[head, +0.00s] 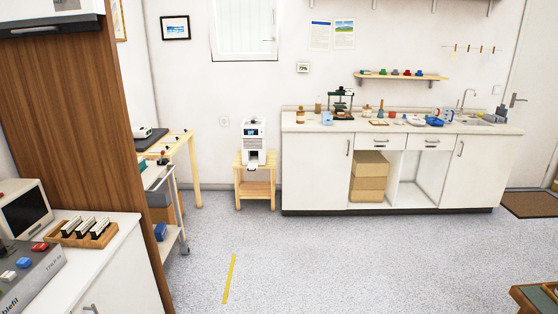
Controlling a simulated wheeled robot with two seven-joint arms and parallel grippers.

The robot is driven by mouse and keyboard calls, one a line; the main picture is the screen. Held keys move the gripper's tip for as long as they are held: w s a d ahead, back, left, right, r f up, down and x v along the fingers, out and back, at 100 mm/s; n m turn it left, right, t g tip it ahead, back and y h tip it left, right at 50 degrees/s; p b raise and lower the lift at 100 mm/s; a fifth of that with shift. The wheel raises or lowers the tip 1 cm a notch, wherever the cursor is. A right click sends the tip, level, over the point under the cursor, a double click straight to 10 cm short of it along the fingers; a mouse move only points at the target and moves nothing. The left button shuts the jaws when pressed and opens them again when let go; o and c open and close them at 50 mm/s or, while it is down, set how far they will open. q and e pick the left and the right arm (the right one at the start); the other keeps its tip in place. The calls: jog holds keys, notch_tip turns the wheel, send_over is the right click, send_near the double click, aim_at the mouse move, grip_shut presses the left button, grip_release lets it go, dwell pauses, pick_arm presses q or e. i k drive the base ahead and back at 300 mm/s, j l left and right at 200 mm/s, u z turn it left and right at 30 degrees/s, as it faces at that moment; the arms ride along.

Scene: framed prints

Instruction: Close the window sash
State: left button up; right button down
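A white window sash (243,30) with a small handle (269,40) at its right side is on the far wall, at the top middle of the head view. Its upper part is cut off by the picture's top edge. I cannot tell from here whether it stands ajar or sits flush in its frame. Neither of my grippers shows in this view.
A white printer-like machine (254,142) on a wooden stool (256,190) stands below the window. A long white counter (310,172) is to the right, and a wooden partition (75,120) is at left. The speckled floor (330,260) between is open, with a yellow strip (229,278).

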aim_at(211, 13)
jog(key=i, duration=2.5)
jog(key=i+u, duration=0.1)
jog(key=i, duration=0.4)
jog(key=i+u, duration=0.1)
jog(key=i, duration=0.4)
jog(key=i+l+u, duration=0.1)
jog(key=i, duration=0.4)
jog(key=i+l+u, duration=0.15)
jog(key=i, duration=0.35)
jog(key=i+l+u, duration=0.1)
jog(key=i+l, duration=0.15)
jog(key=i, duration=0.25)
